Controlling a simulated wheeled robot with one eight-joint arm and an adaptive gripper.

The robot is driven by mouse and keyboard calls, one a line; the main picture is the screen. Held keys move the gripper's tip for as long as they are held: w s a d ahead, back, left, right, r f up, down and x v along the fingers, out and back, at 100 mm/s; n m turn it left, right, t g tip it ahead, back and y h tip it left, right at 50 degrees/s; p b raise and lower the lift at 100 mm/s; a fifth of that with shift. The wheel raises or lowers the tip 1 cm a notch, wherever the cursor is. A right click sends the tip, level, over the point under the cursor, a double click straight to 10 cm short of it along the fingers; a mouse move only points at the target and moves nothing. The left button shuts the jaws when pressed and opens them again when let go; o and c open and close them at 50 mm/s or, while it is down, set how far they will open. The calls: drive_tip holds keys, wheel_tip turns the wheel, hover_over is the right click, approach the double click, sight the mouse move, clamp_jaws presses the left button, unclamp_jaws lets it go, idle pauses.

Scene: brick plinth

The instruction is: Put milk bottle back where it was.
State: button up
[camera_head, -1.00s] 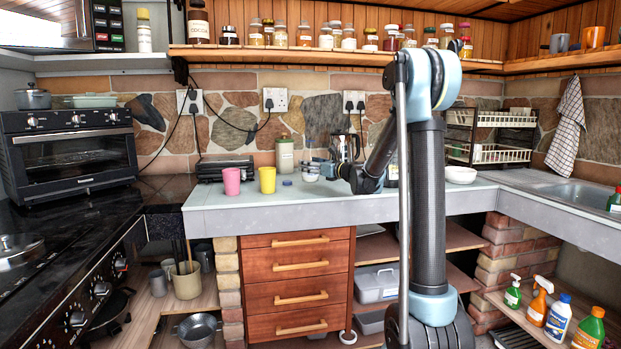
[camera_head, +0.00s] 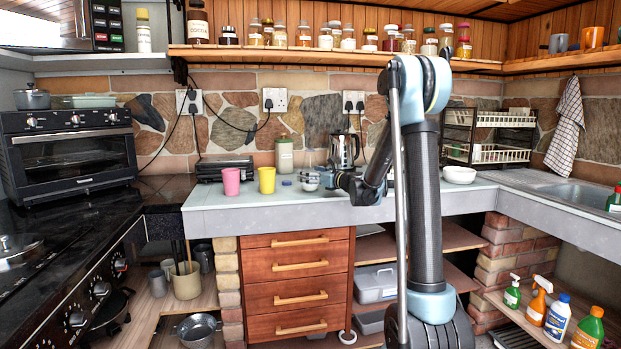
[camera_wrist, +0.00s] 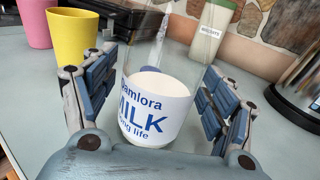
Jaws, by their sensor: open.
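The milk bottle (camera_wrist: 155,110) is clear glass with white milk and a blue-lettered label. In the wrist view it stands upright between the fingers of my gripper (camera_wrist: 155,85), and its base appears to be on the pale worktop (camera_wrist: 38,100). Gaps show between the bottle and the fingers, which are open on both sides of it. In the head view my gripper (camera_head: 318,178) is low over the worktop, and the bottle (camera_head: 309,184) shows only as a small pale shape at its fingers. The bottle's top is cut off in the wrist view.
A yellow cup (camera_head: 267,180) and a pink cup (camera_head: 232,182) stand left of the bottle. A small blue lid (camera_head: 287,183) lies near it. A white bowl (camera_head: 460,174) is at the right.

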drive_tip(key=v, duration=1.2)
drive_tip(key=shift+r, duration=0.1)
drive_tip(key=s+d+f+n+g+h, duration=0.2)
drive_tip(key=s+f+n+g+h, duration=0.15)
drive_tip(key=s+n, duration=0.65)
drive_tip(key=s+d+f+n+g+h, duration=0.1)
drive_tip(key=s+f+n+g+h, duration=0.3)
drive_tip(key=s, duration=1)
drive_tip(key=s+d+f+n+g+h, duration=0.1)
drive_tip(key=s+d+f+n+h, duration=0.2)
drive_tip(key=s+d+f+n, duration=0.3)
drive_tip(key=s+d+f+n+g+h, duration=0.1)
drive_tip(key=s+d+f+n+h, duration=0.2)
drive_tip(key=s, duration=1.2)
drive_tip(key=d+f+n, duration=0.3)
drive_tip(key=d+f, duration=0.1)
drive_tip(key=d, duration=0.2)
drive_tip(key=shift+d+f, duration=0.3)
drive_tip(key=shift+f, duration=0.1)
